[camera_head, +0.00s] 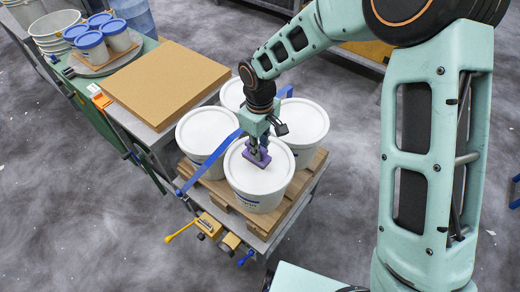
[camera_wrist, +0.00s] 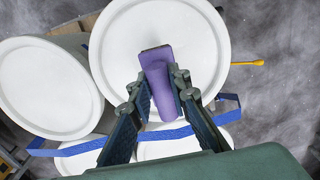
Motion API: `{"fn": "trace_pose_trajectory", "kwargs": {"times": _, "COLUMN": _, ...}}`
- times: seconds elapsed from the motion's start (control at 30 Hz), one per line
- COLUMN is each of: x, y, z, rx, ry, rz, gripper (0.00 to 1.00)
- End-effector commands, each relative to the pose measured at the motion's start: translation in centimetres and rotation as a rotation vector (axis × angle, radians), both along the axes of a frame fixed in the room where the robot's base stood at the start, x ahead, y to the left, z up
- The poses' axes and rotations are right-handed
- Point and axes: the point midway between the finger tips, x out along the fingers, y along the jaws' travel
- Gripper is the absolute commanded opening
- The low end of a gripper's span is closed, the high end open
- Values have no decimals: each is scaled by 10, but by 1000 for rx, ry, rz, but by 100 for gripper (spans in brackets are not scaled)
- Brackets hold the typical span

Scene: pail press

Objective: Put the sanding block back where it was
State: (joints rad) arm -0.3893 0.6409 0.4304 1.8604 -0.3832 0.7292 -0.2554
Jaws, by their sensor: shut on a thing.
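The sanding block is a purple block with a raised grip and a dark base. In the head view the sanding block (camera_head: 256,157) is at the lid of the front white pail (camera_head: 259,192). My gripper (camera_head: 256,147) points down over this lid. In the wrist view my gripper (camera_wrist: 163,97) has its two fingers on either side of the purple sanding block (camera_wrist: 157,75), shut on it. The lid of a white pail (camera_wrist: 122,30) lies behind the block. I cannot tell whether the block touches the lid.
Several white lidded pails stand on a wooden pallet (camera_head: 222,196) with a blue strap (camera_head: 211,163) around them. A cardboard-brown board (camera_head: 166,82) lies on the bench to the left. Blue-lidded tubs (camera_head: 91,43) stand farther back. A yellow-handled lever (camera_head: 180,232) sticks out at the front left.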

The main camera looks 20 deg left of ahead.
Motion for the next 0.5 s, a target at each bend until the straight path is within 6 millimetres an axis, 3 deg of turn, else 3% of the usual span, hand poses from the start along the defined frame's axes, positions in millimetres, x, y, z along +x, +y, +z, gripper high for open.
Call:
{"fn": "trace_pose_trajectory", "kwargs": {"times": 0.4, "x": 0, "y": 0, "z": -12, "rx": 1, "ry": -1, "rz": -2, "gripper": 0}}
{"fn": "trace_pose_trajectory", "kwargs": {"times": 0.43, "x": 0, "y": 0, "z": -10, "rx": 1, "ry": -1, "rz": -2, "gripper": 20}}
{"fn": "trace_pose_trajectory", "kwargs": {"times": 0.5, "x": 0, "y": 0, "z": -10, "rx": 1, "ry": -1, "rz": -2, "gripper": 28}}
